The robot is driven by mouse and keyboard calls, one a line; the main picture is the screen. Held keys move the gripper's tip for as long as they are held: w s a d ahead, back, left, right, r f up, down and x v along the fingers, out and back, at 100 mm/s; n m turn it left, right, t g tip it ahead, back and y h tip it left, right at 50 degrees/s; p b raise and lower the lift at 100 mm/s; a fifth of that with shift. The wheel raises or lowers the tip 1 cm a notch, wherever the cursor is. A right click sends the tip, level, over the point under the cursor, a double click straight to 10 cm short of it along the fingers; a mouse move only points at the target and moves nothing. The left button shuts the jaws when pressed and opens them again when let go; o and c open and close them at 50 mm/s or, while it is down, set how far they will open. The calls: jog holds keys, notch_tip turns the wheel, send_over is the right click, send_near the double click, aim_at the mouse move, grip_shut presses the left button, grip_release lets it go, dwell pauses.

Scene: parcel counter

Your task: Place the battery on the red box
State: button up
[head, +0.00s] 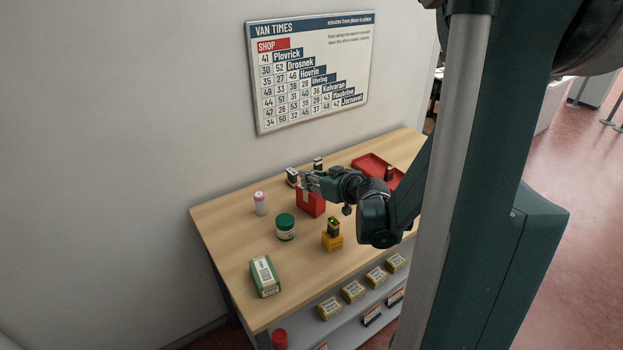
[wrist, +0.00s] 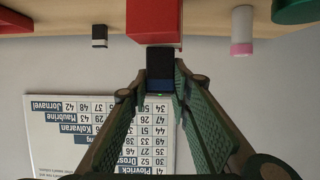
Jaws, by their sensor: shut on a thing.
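A dark battery (wrist: 160,66) with a small green light is between the fingertips of my gripper (wrist: 158,90), which is shut on it. The wrist view is upside down. In the head view my gripper (head: 301,181) is at the top of the red box (head: 312,204), and the held battery (head: 292,176) shows at the box's back left. The red box also fills the top middle of the wrist view (wrist: 154,18). The battery's end meets the box's edge in that view; I cannot tell whether it touches.
A similar battery (head: 333,227) stands on a yellow box (head: 332,242). Another small dark item (head: 318,163) stands behind the red box. A pink-capped bottle (head: 260,203), green-lidded jar (head: 285,227), green carton (head: 265,276) and red tray (head: 369,162) share the counter.

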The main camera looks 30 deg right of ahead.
jog(key=shift+f, duration=0.2)
jog(key=o, duration=0.9)
jog(key=shift+r, duration=0.1)
jog(key=shift+r, duration=0.1)
jog(key=shift+s+r, duration=0.1)
jog(key=shift+p+v, duration=1.05)
jog(key=shift+v, duration=4.9)
